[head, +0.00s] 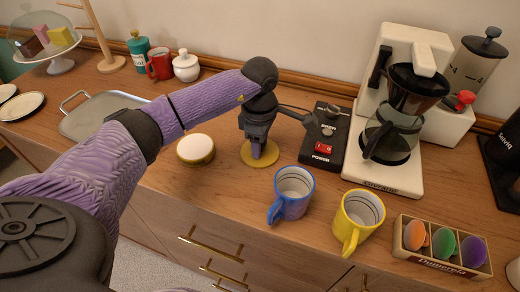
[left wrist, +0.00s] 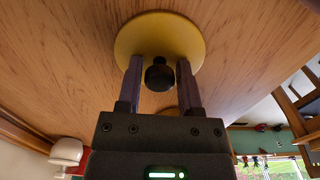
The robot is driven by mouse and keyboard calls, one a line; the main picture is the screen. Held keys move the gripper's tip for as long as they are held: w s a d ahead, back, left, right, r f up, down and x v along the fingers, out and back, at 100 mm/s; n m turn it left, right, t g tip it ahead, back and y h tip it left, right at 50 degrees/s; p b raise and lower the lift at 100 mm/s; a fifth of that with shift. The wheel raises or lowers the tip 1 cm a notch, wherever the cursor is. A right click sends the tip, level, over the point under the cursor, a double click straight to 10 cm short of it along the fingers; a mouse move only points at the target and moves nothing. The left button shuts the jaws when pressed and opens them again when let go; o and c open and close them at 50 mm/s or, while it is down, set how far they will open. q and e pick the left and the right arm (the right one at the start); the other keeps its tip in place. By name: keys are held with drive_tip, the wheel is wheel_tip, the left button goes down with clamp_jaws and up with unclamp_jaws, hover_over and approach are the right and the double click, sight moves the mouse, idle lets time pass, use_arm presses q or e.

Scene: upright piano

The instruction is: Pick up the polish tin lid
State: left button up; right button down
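The polish tin lid (head: 247,163) is a flat yellow disc lying on the wooden counter. In the left wrist view the lid (left wrist: 160,28) shows a black knob (left wrist: 159,74) at its middle. My left gripper (head: 260,153) points down over the lid. In the left wrist view the left gripper (left wrist: 160,65) is open, with one finger on each side of the knob and a gap to it on both sides. In the head view the gripper hides the knob. A round yellow tin with a pale top (head: 196,148) stands to the left of the lid. My right gripper is not in view.
A blue mug (head: 295,185) stands close to the lid's right, with a yellow mug (head: 362,212) beyond. A black power box (head: 325,145) and a coffee maker (head: 380,180) stand behind them. A metal tray (head: 85,122) lies left. The counter's front edge is near.

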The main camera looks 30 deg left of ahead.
use_arm(q)
drive_tip(key=c, duration=0.5)
clamp_jaws()
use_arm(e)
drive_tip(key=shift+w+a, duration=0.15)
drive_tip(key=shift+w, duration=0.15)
use_arm(q)
drive_tip(key=shift+r, duration=0.15)
